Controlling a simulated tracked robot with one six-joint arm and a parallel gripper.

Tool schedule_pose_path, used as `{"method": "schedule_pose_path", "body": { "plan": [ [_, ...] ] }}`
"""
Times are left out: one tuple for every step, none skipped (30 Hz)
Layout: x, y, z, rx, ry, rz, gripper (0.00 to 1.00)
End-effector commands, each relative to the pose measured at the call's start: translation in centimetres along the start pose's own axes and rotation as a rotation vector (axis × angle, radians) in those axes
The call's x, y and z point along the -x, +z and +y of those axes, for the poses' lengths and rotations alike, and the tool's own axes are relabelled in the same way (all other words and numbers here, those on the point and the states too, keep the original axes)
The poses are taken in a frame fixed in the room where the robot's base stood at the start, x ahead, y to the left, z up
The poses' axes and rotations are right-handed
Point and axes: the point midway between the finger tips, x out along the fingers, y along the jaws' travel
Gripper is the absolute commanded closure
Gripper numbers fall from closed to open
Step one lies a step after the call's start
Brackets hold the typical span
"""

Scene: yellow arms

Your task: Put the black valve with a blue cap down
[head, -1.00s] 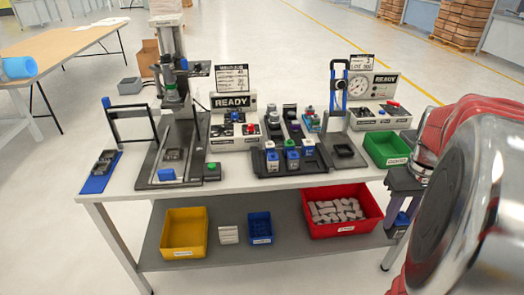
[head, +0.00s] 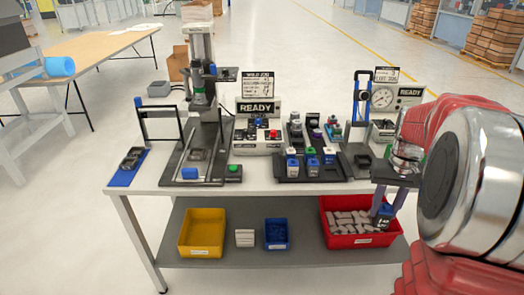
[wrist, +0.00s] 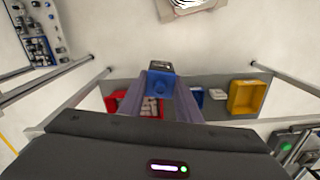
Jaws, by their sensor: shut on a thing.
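My gripper (head: 384,208) is shut on the black valve with a blue cap (head: 381,222). In the head view it hangs at the right, in front of the workbench's right end, overlapping the red bin. In the wrist view the blue cap (wrist: 159,84) sits between the two fingers, and part of the black body (wrist: 161,66) shows beyond it. The fingers hide the valve's sides. The workbench (head: 150,188) has a white top and a grey lower shelf (head: 215,225).
A black rack (head: 325,172) holds several capped parts. A press (head: 200,110) stands to its left, and a blue mat (head: 122,178) with a dark part lies at the left end. Below are yellow (head: 202,232), blue (head: 277,238) and red (head: 362,242) bins. Floor in front is clear.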

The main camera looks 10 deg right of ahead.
Motion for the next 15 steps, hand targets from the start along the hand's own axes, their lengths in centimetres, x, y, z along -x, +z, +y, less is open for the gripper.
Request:
{"method": "schedule_pose_path", "body": {
  "plan": [
    [-0.5, -1.0, -1.5, 0.012, -0.001, -0.002, 0.93],
    [-0.7, -1.6, -2.4, 0.020, 0.000, -0.002, 0.93],
    [-1.1, -2.2, -3.7, 0.027, -0.001, -0.003, 0.93],
    [-1.3, -2.8, -4.6, 0.035, 0.000, -0.003, 0.93],
    [-1.6, -3.2, -5.6, 0.042, 0.000, -0.002, 0.93],
    [-2.0, -3.8, -6.9, 0.054, 0.000, -0.002, 0.93],
    [-2.3, -4.2, -7.9, 0.063, 0.000, -0.002, 0.93],
    [-2.6, -4.5, -8.9, 0.072, 0.000, -0.003, 0.93],
    [-3.0, -4.9, -10.3, 0.087, 0.000, -0.003, 0.93],
    [-3.2, -5.2, -11.4, 0.098, 0.000, -0.002, 0.93],
    [-3.6, -5.4, -12.4, 0.109, 0.000, -0.002, 0.93],
    [-4.0, -5.7, -13.8, 0.127, 0.000, -0.002, 0.93],
    [-4.3, -5.9, -14.9, 0.140, 0.000, -0.002, 0.93],
    [-4.7, -6.0, -16.0, 0.152, 0.000, -0.002, 0.93],
    [-5.1, -6.1, -17.4, 0.171, 0.000, -0.003, 0.93]
  ]
}}
